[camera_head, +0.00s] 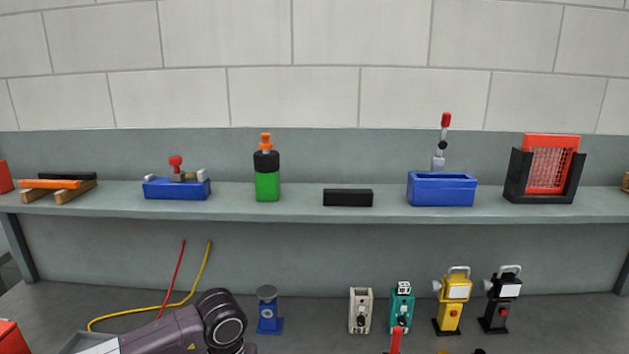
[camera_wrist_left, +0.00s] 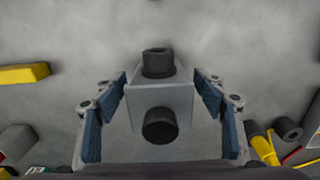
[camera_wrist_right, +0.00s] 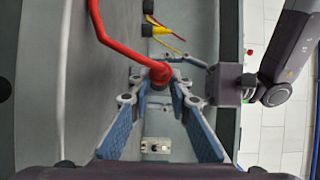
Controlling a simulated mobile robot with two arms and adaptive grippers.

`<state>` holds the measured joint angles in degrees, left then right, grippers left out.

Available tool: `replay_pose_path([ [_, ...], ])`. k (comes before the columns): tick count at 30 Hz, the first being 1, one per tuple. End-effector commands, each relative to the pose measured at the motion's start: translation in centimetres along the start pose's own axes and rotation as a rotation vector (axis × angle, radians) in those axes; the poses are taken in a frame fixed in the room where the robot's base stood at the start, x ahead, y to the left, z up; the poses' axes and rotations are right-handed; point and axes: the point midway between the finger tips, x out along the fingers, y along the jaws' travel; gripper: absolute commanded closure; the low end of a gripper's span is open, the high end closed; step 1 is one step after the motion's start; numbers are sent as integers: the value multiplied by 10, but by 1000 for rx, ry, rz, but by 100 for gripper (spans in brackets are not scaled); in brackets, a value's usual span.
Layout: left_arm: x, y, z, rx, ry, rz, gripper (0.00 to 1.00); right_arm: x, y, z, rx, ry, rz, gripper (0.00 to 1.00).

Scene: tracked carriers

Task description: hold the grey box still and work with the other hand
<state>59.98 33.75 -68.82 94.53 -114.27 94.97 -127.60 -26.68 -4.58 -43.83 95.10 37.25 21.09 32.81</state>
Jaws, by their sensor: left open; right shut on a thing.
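In the left wrist view the grey box (camera_wrist_left: 184,100) stands between the parted fingers of my left gripper (camera_wrist_left: 162,92). It has a black round fitting (camera_wrist_left: 158,64) at its top and another (camera_wrist_left: 160,127) on its near face. A gap shows between the fingers and the box sides. In the right wrist view my right gripper (camera_wrist_right: 160,85) is shut on the red plug (camera_wrist_right: 160,73) of a thick red cable (camera_wrist_right: 108,38). My left gripper (camera_wrist_right: 188,82) also shows there, beyond the plug. The grey box cannot be made out clearly in that view, and the head view hides both grippers.
Yellow and black plugs (camera_wrist_left: 270,142) lie right of the box, a yellow block (camera_wrist_left: 22,74) to its left. Several devices, including a teal one (camera_head: 401,308) and a yellow lamp (camera_head: 453,303), stand along the bench back. A shelf (camera_head: 310,207) runs above.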

Motion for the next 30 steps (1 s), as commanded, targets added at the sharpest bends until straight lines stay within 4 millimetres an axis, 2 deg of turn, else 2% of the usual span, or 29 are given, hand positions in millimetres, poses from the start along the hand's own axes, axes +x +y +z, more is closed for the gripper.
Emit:
replay_pose_path([
  [9,-64,-1,-1,0,5,-1,36,0,0,0,0,0,-1,100],
  [15,-98,-1,-1,0,2,-1,36,0,0,0,0,0,0,100],
  [22,-116,-1,0,0,-1,-2,36,0,-4,0,0,0,-1,100],
  [30,-138,-1,0,0,0,-1,36,0,-26,0,0,0,0,100],
])
